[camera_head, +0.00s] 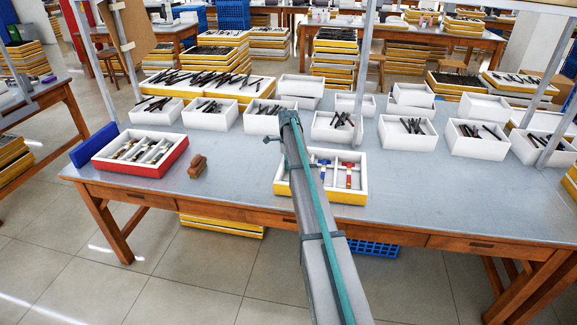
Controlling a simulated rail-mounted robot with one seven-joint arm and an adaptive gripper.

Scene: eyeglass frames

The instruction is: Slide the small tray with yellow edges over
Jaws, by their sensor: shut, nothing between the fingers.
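The small tray with yellow edges (350,197) stands near the front edge of the table, right of centre. It has white inner walls and a yellow outer side. Blue-handled and red-handled tools lie in its compartments. My arm crosses in front of it and hides part of its left half. My gripper (270,139), at the far end of the arm, appears above and behind the tray in the picture. It is shut and empty. Its fingers are small and mostly hidden, and I cannot tell its height above the table.
A red-edged tray (143,176) holds tools at the table's left, beside a blue panel (94,145). A brown block (197,166) lies right of it. White boxes (406,139) with dark eyeglass parts line the back. The grey tabletop (450,200) is clear right of the yellow-edged tray.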

